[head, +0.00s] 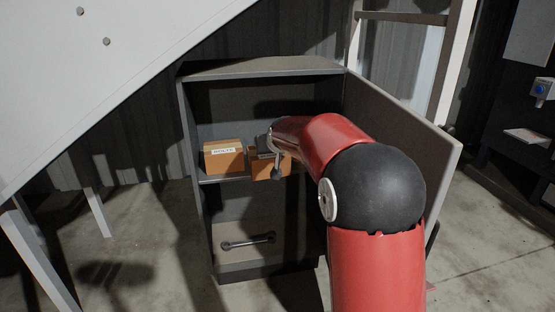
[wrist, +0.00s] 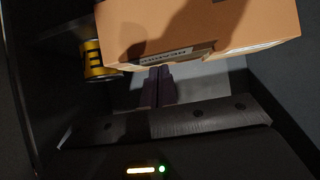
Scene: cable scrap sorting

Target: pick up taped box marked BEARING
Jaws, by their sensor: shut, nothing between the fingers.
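A cardboard box (wrist: 205,27) fills the top of the wrist view. Its white label, seen upside down and partly shadowed, appears to read BEARING. In the head view a box (head: 268,166) on the cabinet's middle shelf is partly hidden by my arm. My gripper (wrist: 159,74) is shut and empty, its dark fingers together just in front of the label side of the box. I cannot tell whether the tips touch the box. In the head view the gripper end (head: 276,165) is mostly hidden by my wrist.
Another labelled cardboard box (head: 223,157) stands to the left on the same shelf. A yellow can (wrist: 97,60) with black marks shows in the wrist view. A wrench (head: 248,242) lies in the lower compartment. The cabinet door (head: 405,150) stands open on the right.

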